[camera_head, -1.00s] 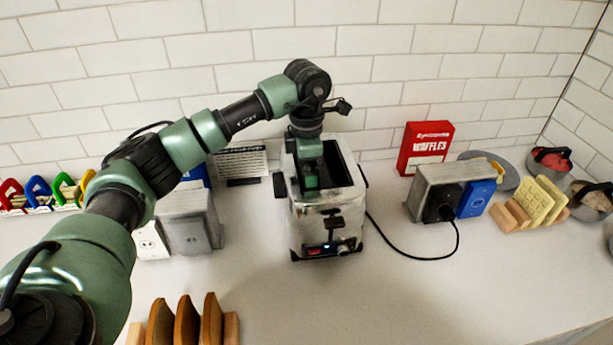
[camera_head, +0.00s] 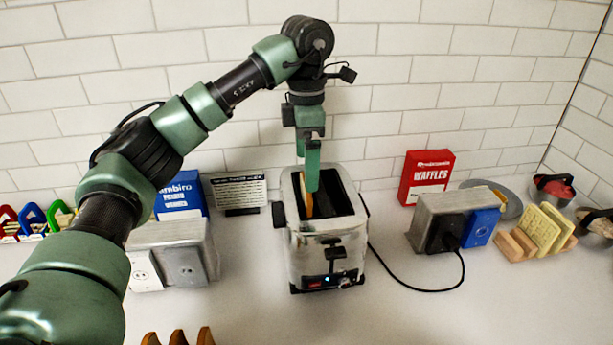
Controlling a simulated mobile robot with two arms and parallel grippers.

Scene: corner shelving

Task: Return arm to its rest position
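My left arm comes in from the left and arches up over the toaster. My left gripper (camera_head: 312,170) points straight down above the toaster's left slot, its fingertips at about the slot opening. Only a narrow side of the fingers shows, so I cannot tell whether they are open or shut. The silver toaster (camera_head: 327,250) stands on the counter near the wall. A tan slice (camera_head: 306,203) shows in its left slot, just below and beside the fingertips; the right slot looks dark. My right gripper is not in view.
Left of the toaster are a grey outlet box (camera_head: 185,250), a blue box (camera_head: 181,200) and a small sign (camera_head: 239,192). Right are a red waffles box (camera_head: 425,176), another outlet box (camera_head: 437,215) with the toaster's cord, and a wooden rack (camera_head: 540,236).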

